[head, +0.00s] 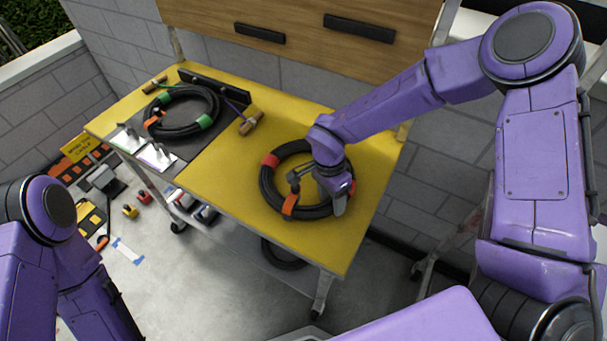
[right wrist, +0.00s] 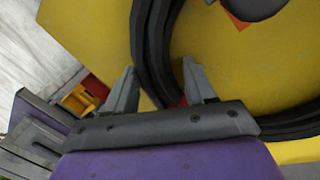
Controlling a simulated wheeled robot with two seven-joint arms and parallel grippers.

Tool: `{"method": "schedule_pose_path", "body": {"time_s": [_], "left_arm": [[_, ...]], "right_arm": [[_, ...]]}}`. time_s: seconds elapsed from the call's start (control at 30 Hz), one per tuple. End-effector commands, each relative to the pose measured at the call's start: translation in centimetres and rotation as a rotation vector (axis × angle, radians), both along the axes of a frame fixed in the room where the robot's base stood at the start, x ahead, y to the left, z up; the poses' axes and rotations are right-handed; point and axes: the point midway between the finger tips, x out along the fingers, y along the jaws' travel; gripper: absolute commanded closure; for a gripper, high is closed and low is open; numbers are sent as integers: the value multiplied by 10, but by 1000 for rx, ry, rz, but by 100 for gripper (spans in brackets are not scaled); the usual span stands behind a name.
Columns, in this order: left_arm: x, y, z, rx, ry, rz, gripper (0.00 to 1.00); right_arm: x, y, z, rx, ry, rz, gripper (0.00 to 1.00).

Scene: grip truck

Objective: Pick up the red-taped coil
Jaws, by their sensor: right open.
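The red-taped coil (head: 266,187) is a black cable ring lying flat on the right part of the yellow table. It has red tape at its upper left and right sides and orange tape at its front. My right gripper (head: 341,200) is over the coil's right side. In the right wrist view, its two fingers (right wrist: 159,67) are open, one on each side of the black coil strand (right wrist: 153,45). A bit of red tape shows low between them. Whether the fingers touch the strand cannot be told. My left gripper is out of view.
A second black coil (head: 187,131) with green and orange tape lies on a dark mat at the table's left. A wooden-handled tool (head: 249,122) lies between the coils. A wooden cabinet (head: 300,45) hangs behind.

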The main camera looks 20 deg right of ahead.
Motion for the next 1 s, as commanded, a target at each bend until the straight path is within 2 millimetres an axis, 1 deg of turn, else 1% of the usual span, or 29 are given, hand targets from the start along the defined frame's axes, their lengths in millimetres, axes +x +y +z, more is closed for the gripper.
{"method": "schedule_pose_path", "body": {"time_s": [0.07,0.17,0.2,0.23,0.27,0.67,0.77,0.93,1.0], "left_arm": [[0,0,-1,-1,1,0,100],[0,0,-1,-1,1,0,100],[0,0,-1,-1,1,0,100],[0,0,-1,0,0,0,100],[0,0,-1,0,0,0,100],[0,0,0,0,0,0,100],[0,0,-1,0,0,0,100],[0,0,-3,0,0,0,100],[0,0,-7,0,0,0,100]], "right_arm": [[0,-1,0,0,0,-2,46],[0,-1,0,-1,0,-3,75],[-1,-1,0,-1,0,-4,88],[0,-2,0,-1,1,-4,98],[0,-1,0,-1,0,-4,100],[2,-1,4,0,-7,-1,100],[3,-1,11,2,-9,-1,100],[2,0,33,3,-10,-3,100],[2,7,40,2,-10,-1,100]]}}
